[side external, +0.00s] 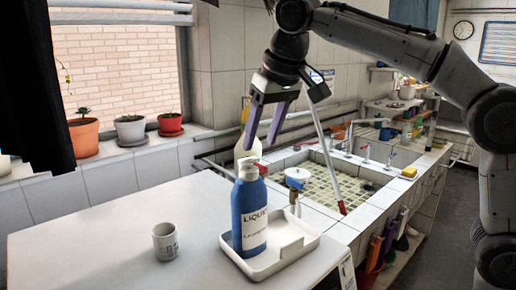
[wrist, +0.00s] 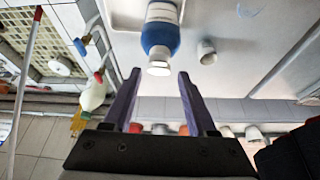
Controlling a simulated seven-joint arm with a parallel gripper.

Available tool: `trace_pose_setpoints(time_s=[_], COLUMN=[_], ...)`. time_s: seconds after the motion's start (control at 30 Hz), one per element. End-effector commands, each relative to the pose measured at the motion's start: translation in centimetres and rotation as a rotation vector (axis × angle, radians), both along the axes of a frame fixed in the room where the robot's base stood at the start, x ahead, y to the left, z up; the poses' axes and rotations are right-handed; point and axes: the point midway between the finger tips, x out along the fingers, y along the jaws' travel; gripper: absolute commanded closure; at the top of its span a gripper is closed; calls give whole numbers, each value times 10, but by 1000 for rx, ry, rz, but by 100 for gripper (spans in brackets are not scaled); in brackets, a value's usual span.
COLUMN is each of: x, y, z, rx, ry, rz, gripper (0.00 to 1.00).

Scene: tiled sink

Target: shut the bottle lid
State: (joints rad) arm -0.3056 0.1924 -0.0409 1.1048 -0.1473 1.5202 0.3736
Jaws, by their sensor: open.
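The blue bottle (side external: 249,215) with a white label stands upright in a shallow white tray (side external: 295,254) on the counter. Its top end is white (side external: 248,172); I cannot tell whether the lid is open or shut. In the wrist view the bottle (wrist: 160,35) points its white top, the lid (wrist: 158,69), toward the gap between my fingertips. My gripper (side external: 259,146) is open and empty, with purple fingers pointing down above the bottle, apart from it. Both fingers of my gripper (wrist: 158,77) also show in the wrist view.
A white cup (side external: 165,242) stands left of the tray. A pale bottle (side external: 246,148) with a red part is behind the blue bottle. The tiled sink (side external: 345,185) lies to the right. Potted plants (side external: 131,130) line the window sill. The counter's left part is clear.

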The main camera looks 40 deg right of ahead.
Motion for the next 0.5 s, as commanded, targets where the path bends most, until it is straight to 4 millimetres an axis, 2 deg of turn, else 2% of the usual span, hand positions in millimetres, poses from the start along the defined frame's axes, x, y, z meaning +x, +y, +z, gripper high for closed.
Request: trace_pose_setpoints(time_s=[0.03,0.2,0.5], x=[2,10,13], y=[-1,-1,-1], z=[-9,-26,-33], rx=[-1,0,0], ry=[4,2,0], rz=[0,0,0], gripper=[43,43,43])
